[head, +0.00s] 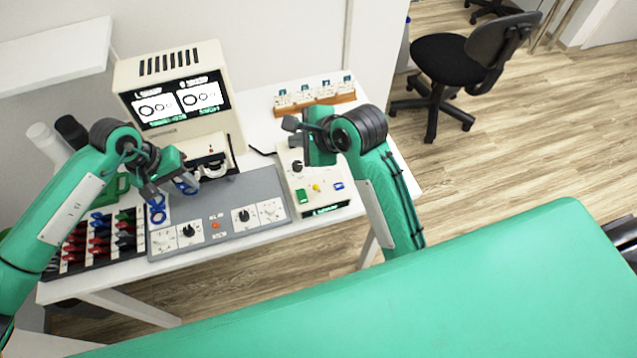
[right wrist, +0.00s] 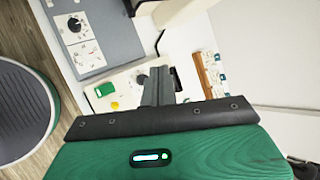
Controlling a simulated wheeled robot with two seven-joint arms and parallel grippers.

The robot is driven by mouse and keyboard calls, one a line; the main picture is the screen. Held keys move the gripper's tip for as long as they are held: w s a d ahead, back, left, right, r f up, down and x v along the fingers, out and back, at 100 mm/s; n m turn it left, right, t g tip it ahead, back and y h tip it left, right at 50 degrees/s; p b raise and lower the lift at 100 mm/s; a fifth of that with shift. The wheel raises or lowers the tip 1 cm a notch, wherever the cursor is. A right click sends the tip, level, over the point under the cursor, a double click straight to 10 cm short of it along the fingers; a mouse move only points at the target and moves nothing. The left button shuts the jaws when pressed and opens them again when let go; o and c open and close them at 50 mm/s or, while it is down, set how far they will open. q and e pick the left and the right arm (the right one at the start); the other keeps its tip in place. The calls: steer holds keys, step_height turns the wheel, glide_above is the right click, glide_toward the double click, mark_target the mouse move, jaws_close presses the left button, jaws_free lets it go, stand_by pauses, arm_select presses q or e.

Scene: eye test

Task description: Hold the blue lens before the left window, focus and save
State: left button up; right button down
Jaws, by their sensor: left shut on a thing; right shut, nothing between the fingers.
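My left gripper (head: 168,184) is shut on the blue lens (head: 157,212), in front of the cream viewer (head: 214,150). Blue ring parts show on both sides of its fingers. The fingers and arm hide part of the viewer front, so I cannot tell whether the lens lines up with the left window. The screen (head: 178,100) shows two panels with dark rings; both headings seem to read SHARP, and the small green text is unclear. The grey console (head: 216,240) has dials and a red button (head: 215,225). My right gripper (head: 305,128) is shut and empty above the cream control box (head: 312,175); its fingers also show in the right wrist view (right wrist: 158,88).
A rack (head: 62,262) of red, black and green lenses stands at the table's left. The control box has green, yellow and blue controls. A wooden holder (head: 318,101) with several white blocks stands at the back. A black chair (head: 450,60) stands beyond the white table (head: 110,283).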

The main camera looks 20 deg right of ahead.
steer(key=w+a+r+n+g, duration=0.2)
steer(key=a+r+n+g, duration=0.2)
steer(key=a+n, duration=0.3)
steer(key=shift+w+a+r+n+g, duration=0.2)
steer(key=shift+a+r+n+g, duration=0.2)
steer(key=shift+n, duration=1.8)
steer(key=shift+d, duration=0.1)
arm_select(q)
steer(key=s+r+p, duration=0.1)
steer(key=s+r, duration=0.4)
arm_select(e)
steer(key=shift+r, duration=0.55)
